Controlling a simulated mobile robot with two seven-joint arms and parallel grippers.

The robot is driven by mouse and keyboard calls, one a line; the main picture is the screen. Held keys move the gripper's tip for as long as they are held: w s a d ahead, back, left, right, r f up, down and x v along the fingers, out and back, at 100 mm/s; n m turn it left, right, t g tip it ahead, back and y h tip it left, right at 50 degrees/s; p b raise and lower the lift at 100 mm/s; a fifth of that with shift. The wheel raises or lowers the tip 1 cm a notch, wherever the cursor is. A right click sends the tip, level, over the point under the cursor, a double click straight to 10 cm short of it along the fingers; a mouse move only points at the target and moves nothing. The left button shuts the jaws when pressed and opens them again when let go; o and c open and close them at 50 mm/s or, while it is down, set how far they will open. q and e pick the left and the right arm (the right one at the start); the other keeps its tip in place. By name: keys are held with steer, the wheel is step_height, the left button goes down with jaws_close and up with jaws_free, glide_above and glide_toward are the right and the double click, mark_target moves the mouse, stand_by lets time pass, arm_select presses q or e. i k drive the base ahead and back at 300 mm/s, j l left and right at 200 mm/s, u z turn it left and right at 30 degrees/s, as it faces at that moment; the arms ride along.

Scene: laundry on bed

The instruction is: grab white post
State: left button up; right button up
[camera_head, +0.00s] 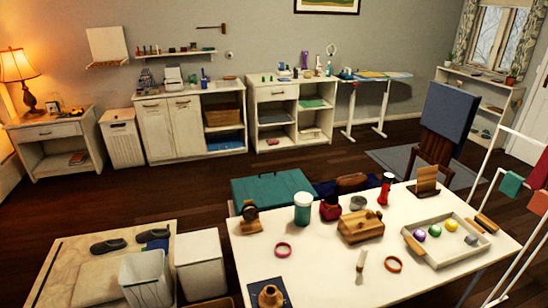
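A small pale upright piece (361,261) stands near the front middle of the white table (320,275); it is too small to tell exactly what it is. White upright bars of a rack (487,190) rise at the right edge, with teal and red cloths hanging on it. I cannot tell which of these is the white post. Neither of my grippers shows in this view.
The table also holds a wooden box (361,227), a teal-white jar (302,209), a red bottle (386,188), an orange ring (393,264), a pink ring (283,249) and a tray (446,259) with coloured balls. White bins (200,264) stand at left. Dark floor lies open behind.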

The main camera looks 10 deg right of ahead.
mark_target(363, 255)
steer(key=z, duration=1.15)
